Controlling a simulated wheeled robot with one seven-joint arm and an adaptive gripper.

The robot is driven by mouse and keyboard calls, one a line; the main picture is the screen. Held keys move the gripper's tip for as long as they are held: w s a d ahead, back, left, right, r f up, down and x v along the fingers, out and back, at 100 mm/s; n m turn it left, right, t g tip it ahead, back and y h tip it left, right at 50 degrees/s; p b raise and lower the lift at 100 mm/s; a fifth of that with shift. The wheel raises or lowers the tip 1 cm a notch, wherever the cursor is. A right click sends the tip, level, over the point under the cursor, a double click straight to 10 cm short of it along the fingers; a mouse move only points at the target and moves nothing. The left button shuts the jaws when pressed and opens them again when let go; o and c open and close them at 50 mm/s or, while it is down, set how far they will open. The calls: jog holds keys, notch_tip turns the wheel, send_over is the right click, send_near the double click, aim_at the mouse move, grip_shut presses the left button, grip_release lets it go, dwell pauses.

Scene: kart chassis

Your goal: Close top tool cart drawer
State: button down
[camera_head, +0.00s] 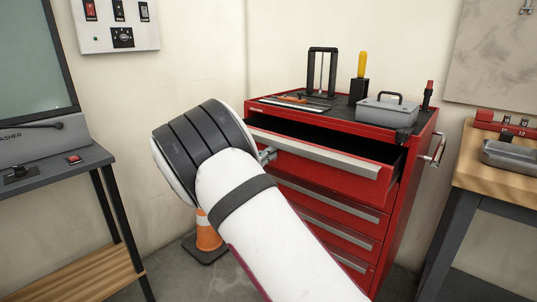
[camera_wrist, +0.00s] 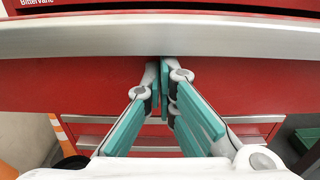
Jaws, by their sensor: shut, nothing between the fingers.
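The red tool cart (camera_head: 402,205) stands against the wall, right of centre in the head view. Its top drawer (camera_head: 335,172) is pulled out, and its dark inside shows behind the silver front rail. The lower drawers look shut. My gripper (camera_head: 268,155) is mostly hidden behind my arm, with a small part showing at the left part of the top drawer's front. In the wrist view my gripper (camera_wrist: 164,85) is shut and empty, its teal fingers pointing at the red drawer front (camera_wrist: 85,78), just below the silver rail (camera_wrist: 160,38). I cannot tell whether the fingertips touch it.
On the cart top are a grey toolbox (camera_head: 387,112), a black frame (camera_head: 320,70) and a yellow-handled tool (camera_head: 362,65). An orange cone (camera_head: 207,238) stands left of the cart. A workbench (camera_head: 510,172) is at right, a grey table (camera_head: 55,170) at left.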

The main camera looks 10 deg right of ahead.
jog(key=p+x, duration=0.1)
jog(key=x, duration=1.4)
jog(key=shift+w+d+f, duration=0.1)
jog(key=shift+w+d, duration=0.15)
jog(key=shift+d, duration=0.1)
jog(key=shift+w+d, duration=0.1)
jog(key=shift+d, duration=0.05)
jog(key=shift+d+r, duration=0.1)
jog(key=shift+r, duration=0.1)
